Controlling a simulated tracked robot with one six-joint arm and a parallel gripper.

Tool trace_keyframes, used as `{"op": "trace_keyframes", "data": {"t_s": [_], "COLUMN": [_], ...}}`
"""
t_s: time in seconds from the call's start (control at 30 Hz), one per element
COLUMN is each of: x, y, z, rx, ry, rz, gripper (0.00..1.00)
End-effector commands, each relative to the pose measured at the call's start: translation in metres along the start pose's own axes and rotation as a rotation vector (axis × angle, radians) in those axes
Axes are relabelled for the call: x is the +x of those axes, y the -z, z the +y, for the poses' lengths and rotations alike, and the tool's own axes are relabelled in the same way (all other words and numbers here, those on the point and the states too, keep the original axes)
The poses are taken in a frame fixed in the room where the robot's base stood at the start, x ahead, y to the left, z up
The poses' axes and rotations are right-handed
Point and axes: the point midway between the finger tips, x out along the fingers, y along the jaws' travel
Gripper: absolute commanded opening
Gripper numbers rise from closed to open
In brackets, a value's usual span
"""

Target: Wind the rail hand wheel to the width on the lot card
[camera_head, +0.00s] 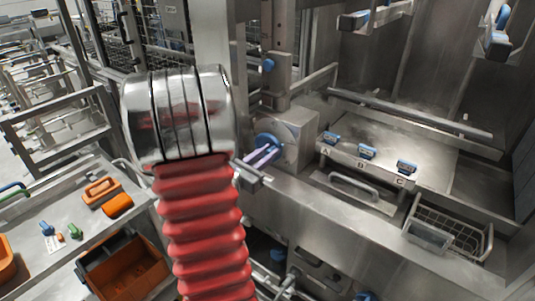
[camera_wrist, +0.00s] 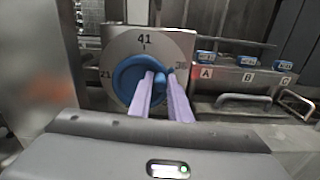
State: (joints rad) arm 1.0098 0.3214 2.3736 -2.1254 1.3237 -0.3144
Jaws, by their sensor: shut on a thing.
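The blue rail hand wheel (camera_wrist: 124,82) sits on a round grey dial plate (camera_wrist: 113,43) in the wrist view. The dial shows 41 at the top and 21 at the left; the right-hand number is partly hidden and unclear. My gripper (camera_wrist: 161,80) has its two lilac fingers closed on the wheel's blue knob, right of the wheel's centre. In the head view the wheel (camera_head: 267,142) is partly hidden behind my gripper (camera_head: 259,157). I cannot make out a lot card in either view.
Blue clips stand above labels A (camera_head: 330,137), B (camera_head: 367,151) and C (camera_head: 405,166) on a steel ledge, with a bar handle (camera_head: 354,184) below. A wire basket (camera_head: 450,234) hangs at right.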

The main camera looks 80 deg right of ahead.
Motion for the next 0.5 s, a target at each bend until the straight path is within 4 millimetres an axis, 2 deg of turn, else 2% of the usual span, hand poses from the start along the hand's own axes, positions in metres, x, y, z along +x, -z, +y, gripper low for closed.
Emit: {"op": "trace_keyframes", "data": {"t_s": [0.5], "x": [-0.0004], "y": [0.005], "z": [-0.0026], "rx": [0.134], "ry": [-0.001], "rz": [0.001], "gripper": [0.0]}}
